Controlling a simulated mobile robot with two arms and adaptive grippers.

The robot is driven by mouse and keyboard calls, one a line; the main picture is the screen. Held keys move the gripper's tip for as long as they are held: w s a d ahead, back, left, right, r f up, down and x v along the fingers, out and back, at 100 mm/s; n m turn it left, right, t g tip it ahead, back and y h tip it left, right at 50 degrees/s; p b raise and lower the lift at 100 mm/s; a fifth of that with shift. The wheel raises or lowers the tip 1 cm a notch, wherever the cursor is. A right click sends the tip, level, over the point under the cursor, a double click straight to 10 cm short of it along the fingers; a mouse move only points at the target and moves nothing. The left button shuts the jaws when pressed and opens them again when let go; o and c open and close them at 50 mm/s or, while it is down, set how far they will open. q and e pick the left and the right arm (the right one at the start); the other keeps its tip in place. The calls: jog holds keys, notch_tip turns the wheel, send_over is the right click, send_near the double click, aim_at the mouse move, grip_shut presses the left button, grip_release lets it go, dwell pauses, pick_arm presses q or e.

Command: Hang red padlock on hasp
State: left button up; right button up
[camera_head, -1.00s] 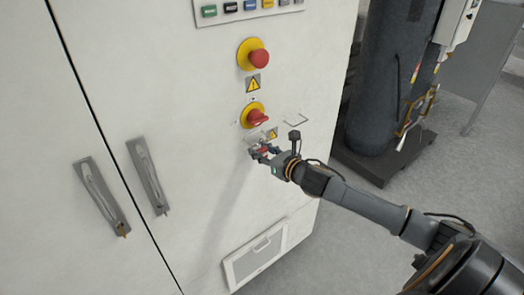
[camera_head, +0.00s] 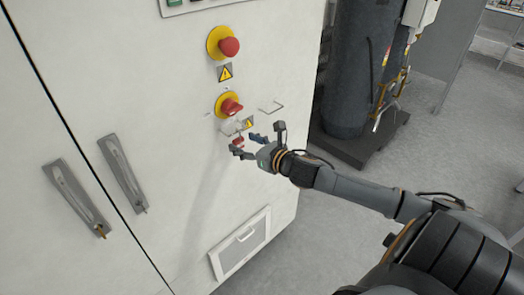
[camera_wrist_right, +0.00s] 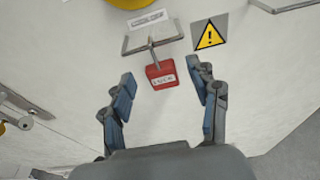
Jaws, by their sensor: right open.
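The red padlock (camera_wrist_right: 161,74) carries a white "LOCK" label in the right wrist view. Its shackle passes up to the front bar of the metal hasp (camera_wrist_right: 128,44) on the cabinet, and the padlock appears to hang from it. In the head view the padlock (camera_head: 238,141) is a small red spot below the lower red switch. My right gripper (camera_head: 246,144) is open, its two blue-padded fingers spread to either side of the padlock with gaps visible in the wrist view. The exact joint between shackle and hasp is too small to make out. My left gripper is not in view.
Above the hasp are a lower red rotary switch (camera_head: 231,107) on a yellow plate and a higher red knob (camera_head: 228,46). A wire bracket (camera_head: 272,108) sticks out at the right. Door handles (camera_head: 122,174) are at left. Free floor (camera_head: 345,230) lies to the right.

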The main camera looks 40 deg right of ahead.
jog(key=v, duration=0.8)
jog(key=shift+s, duration=0.3)
jog(key=shift+d, duration=0.1)
